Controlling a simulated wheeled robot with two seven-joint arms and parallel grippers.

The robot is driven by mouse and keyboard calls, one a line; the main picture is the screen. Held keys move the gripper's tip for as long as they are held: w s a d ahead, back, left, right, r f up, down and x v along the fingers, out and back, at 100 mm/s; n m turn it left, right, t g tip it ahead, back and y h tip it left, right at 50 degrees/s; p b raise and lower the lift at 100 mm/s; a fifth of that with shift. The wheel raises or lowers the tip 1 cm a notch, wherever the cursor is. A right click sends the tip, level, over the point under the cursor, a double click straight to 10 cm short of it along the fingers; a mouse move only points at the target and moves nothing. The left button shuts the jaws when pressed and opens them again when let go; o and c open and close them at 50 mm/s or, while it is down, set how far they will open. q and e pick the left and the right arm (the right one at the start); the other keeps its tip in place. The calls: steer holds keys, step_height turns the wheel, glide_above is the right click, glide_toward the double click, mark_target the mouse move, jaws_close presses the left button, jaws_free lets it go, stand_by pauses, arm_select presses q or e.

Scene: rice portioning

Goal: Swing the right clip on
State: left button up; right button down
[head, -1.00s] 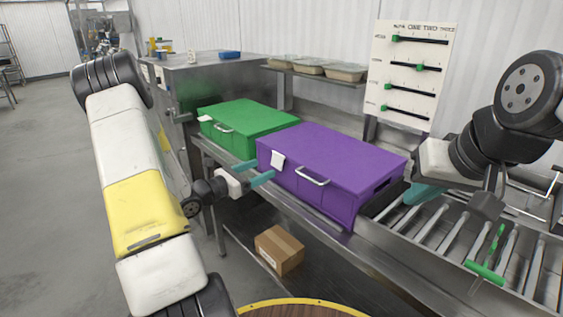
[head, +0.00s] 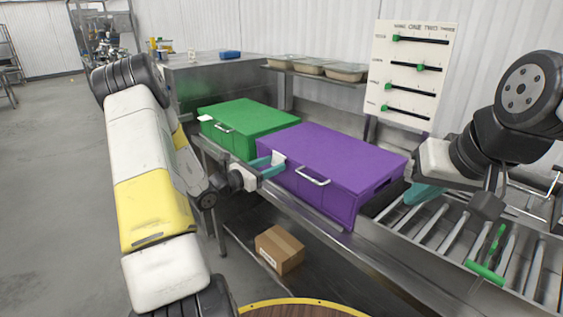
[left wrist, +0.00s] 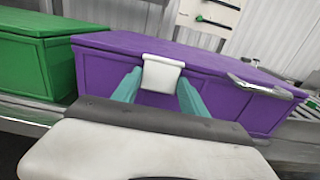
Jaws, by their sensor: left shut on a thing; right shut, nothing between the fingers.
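A purple lidded box (head: 335,155) stands on the metal counter with its lid down. A white clip (head: 279,157) hangs at the left part of its front face, over the upper edge; it also shows in the left wrist view (left wrist: 162,72). My left gripper (head: 268,167) has its teal fingers on either side of this clip and is shut on it. In the left wrist view the fingers (left wrist: 159,92) flank the clip. A metal handle (head: 313,177) is on the front face to the right. My right gripper (head: 424,193) is shut and empty, right of the box.
A green box (head: 247,128) with its own white clip (head: 205,118) stands left of the purple one. A roller conveyor (head: 455,228) lies at the right. A slider board (head: 412,72) and a shelf with trays (head: 310,66) are behind. A cardboard box (head: 279,250) sits below the counter.

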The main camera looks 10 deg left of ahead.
arm_select(q)
steer(key=shift+w+d+f+t+h, duration=0.15)
steer(key=shift+f+t+h, duration=0.15)
steer(key=shift+t+h, duration=0.15)
steer(key=shift+w+t+h, duration=0.1)
steer(key=shift+t+h, duration=0.25)
steer(key=shift+t, duration=0.1)
steer(key=o, duration=1.4)
steer(key=v, duration=0.7)
steer(key=shift+s+a+f, duration=0.2)
steer(key=shift+s+a, duration=0.05)
steer(key=shift+s, duration=0.05)
